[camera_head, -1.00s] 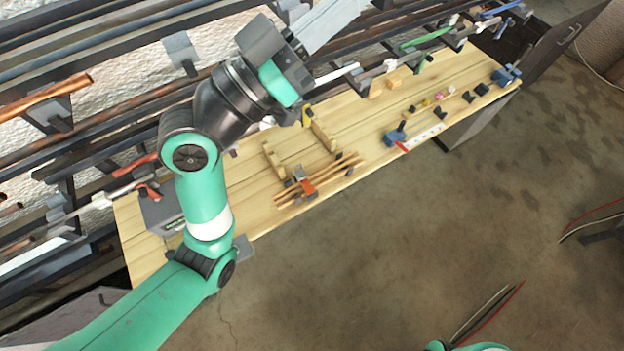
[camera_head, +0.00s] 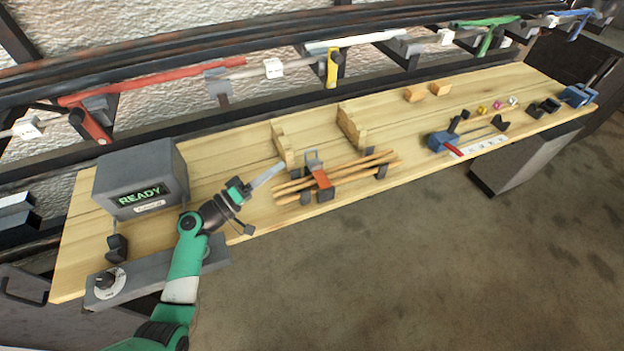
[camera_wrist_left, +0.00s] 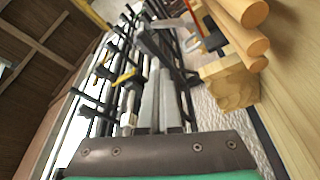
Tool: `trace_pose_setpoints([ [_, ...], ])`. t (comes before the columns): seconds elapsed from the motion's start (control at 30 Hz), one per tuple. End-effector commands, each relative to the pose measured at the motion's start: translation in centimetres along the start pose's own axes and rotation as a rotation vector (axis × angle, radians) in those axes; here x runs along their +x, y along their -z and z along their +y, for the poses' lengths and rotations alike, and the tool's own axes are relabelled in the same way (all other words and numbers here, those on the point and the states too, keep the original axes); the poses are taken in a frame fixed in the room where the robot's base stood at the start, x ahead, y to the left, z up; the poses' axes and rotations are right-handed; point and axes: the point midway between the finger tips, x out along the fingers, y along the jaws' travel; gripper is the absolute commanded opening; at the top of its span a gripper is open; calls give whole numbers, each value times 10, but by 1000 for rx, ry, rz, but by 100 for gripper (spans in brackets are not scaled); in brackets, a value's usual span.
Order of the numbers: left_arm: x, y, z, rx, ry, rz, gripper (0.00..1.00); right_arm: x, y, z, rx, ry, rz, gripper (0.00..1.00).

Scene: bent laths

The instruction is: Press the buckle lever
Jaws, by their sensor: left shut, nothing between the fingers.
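The buckle (camera_head: 313,161) has a grey lever part and an orange-red strap (camera_head: 321,179), wrapped around a bundle of wooden laths (camera_head: 350,172) on the bench. My left gripper (camera_head: 282,167) is shut and empty, its pale fingers pointing at the buckle from the left, just short of it. In the left wrist view my closed fingers (camera_wrist_left: 160,80) point toward a grey curved part that seems to be the lever (camera_wrist_left: 168,23). Lath ends (camera_wrist_left: 250,12) show at the upper right there. Contact with the lever cannot be told. My right gripper is not in view.
Two wooden supports (camera_head: 283,145) stand behind the laths. A grey box reading READY (camera_head: 140,180) and a dial panel (camera_head: 110,284) are at the left. A blue clamp (camera_head: 440,141) stands farther right. Racks with coloured clamps line the wall.

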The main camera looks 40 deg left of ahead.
Motion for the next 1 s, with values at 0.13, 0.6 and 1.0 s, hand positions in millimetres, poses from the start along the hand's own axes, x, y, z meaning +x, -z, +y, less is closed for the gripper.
trace_pose_setpoints([
  [0.13, -4, 3, -6, 4, 5, 11, 0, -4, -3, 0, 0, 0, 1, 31],
  [0.6, 16, 3, -4, 6, 2, 7, 0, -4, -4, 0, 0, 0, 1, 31],
  [1.0, 101, 2, -5, 6, 1, 6, 0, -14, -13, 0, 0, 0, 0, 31],
])
